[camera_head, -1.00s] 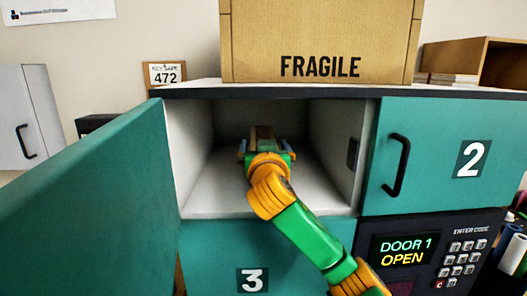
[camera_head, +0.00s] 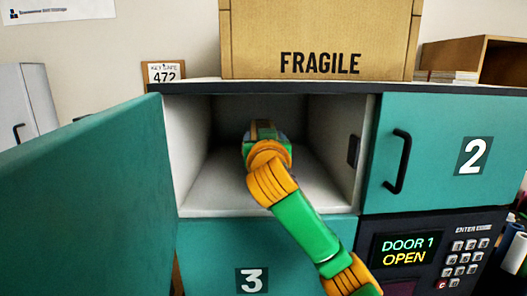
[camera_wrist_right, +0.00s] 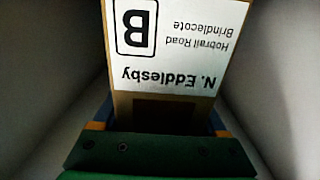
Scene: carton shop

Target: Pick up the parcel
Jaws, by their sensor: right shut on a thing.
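The parcel (camera_wrist_right: 165,55) is a brown carton with a white label reading "N. Eddlesby, Hobnail Road, Brindlecote" and a boxed B, upside down in the right wrist view. It is inside the open locker compartment (camera_head: 190,150), behind door 1. My right gripper (camera_head: 265,132) reaches into the compartment and is shut on the parcel; the wrist view shows its fingers on both sides of the near end. In the head view the gripper and wrist hide most of the parcel. I cannot tell whether it touches the compartment floor. My left gripper is not in view.
The open teal door (camera_head: 85,195) stands out at left. Closed door 2 (camera_head: 440,150) is at right, and door 3 (camera_head: 215,255) below. A keypad panel (camera_head: 440,255) reads "DOOR 1 OPEN". A FRAGILE carton (camera_head: 320,35) stands on top. Compartment walls are close around my wrist.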

